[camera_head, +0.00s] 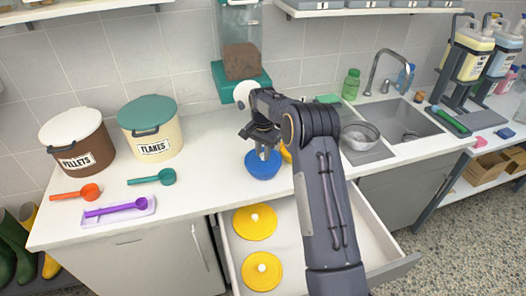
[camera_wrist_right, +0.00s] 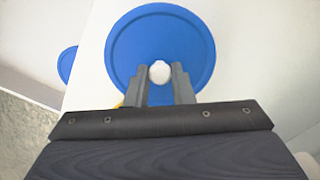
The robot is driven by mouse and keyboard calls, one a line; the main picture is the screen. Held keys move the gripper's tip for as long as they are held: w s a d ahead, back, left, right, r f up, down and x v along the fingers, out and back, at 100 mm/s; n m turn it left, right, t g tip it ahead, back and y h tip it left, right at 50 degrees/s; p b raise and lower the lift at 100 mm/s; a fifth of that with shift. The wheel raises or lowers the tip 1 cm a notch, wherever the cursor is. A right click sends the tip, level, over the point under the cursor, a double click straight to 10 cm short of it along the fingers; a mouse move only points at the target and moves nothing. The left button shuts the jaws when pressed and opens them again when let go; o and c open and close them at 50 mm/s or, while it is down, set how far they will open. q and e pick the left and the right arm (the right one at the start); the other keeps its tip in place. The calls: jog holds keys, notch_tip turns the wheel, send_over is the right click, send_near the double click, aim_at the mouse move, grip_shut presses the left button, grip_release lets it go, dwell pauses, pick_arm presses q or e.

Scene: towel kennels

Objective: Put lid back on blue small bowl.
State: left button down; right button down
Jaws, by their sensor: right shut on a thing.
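My right gripper (camera_head: 264,154) is at the blue small bowl (camera_head: 262,172) on the counter. In the right wrist view the gripper (camera_wrist_right: 160,78) is shut on the white knob (camera_wrist_right: 160,70) of a round blue lid (camera_wrist_right: 160,30). The lid lies over the bowl in the head view; I cannot tell whether it rests on the rim or hangs just above it. The lid hides the bowl in the wrist view. My left gripper is not in view.
An open drawer below holds yellow lids (camera_head: 255,222). A yellow thing (camera_head: 287,154) sits right of the bowl, partly behind my arm. Another blue round edge (camera_wrist_right: 68,62) shows in the wrist view. Scoops (camera_head: 152,178) and canisters (camera_head: 150,130) stand left; a sink (camera_head: 400,125) is right.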

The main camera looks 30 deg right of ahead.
jog(key=c, duration=1.2)
grip_release()
jog(key=shift+o, duration=0.6)
jog(key=o, duration=0.4)
jog(key=shift+r, duration=0.1)
jog(key=shift+r+p, duration=1.75)
jog(key=shift+r, duration=1.65)
